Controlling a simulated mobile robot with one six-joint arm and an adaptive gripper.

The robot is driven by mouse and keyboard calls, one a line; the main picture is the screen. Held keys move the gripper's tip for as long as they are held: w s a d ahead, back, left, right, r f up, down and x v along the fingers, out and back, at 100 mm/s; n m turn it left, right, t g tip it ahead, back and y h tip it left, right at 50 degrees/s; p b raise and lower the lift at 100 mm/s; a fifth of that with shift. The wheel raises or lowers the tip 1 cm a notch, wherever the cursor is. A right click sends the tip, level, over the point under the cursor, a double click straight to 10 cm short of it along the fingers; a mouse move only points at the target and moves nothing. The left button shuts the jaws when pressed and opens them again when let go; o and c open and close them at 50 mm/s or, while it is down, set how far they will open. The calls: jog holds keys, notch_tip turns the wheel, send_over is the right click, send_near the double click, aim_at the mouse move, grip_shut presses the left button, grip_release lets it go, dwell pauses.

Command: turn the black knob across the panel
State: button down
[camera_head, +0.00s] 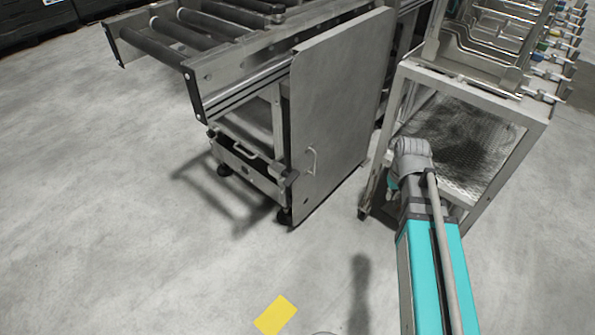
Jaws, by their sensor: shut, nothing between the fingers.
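I cannot make out a black knob in the head view. A flat grey upright metal panel (337,105) with a small pale bar handle (311,161) stands at the end of the roller conveyor. I cannot tell whether it is the task's panel. My turquoise and grey arm reaches up from the lower right, in front of the metal rack. Its grey joint is at the rack's near left side. My gripper cannot be made out; the far end of my arm is hidden behind its own links.
The roller conveyor (240,65) runs across the upper middle, with a wheeled frame below. The metal rack (480,92) at the right holds wire trays and small coloured parts. A yellow floor marker (276,315) lies at the bottom. The concrete floor at left is clear.

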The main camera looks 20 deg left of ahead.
jog(key=w+a+n, duration=0.2)
jog(key=a+n, duration=0.1)
jog(key=a, duration=0.7)
jog(key=w+a+n+t+y, duration=0.1)
jog(key=w+a+n, duration=0.1)
jog(key=a, duration=0.9)
jog(key=w+a+r+n+y, duration=0.1)
jog(key=w+a+n, duration=0.2)
jog(key=a, duration=0.7)
jog(key=shift+a+n+t, duration=0.15)
jog(key=shift+n+t, duration=0.15)
jog(key=shift+n, duration=0.3)
jog(key=b, duration=1)
send_over(294, 174)
jog(key=s, duration=0.1)
jog(key=f, duration=0.9)
jog(key=shift+s+f, duration=0.2)
jog(key=shift+f, duration=0.15)
jog(key=shift+w+d+f+b, duration=0.1)
jog(key=shift+w+f+b, duration=0.05)
jog(key=shift+f+b, duration=0.4)
jog(key=shift+w+d+f+b, duration=0.2)
jog(key=shift+f+b, duration=0.25)
jog(key=shift+f, duration=0.15)
jog(key=shift+w+d+f+b, duration=0.1)
jog(key=shift+w+f+b, duration=0.05)
jog(key=shift+f+b, duration=0.4)
jog(key=shift+a, duration=0.1)
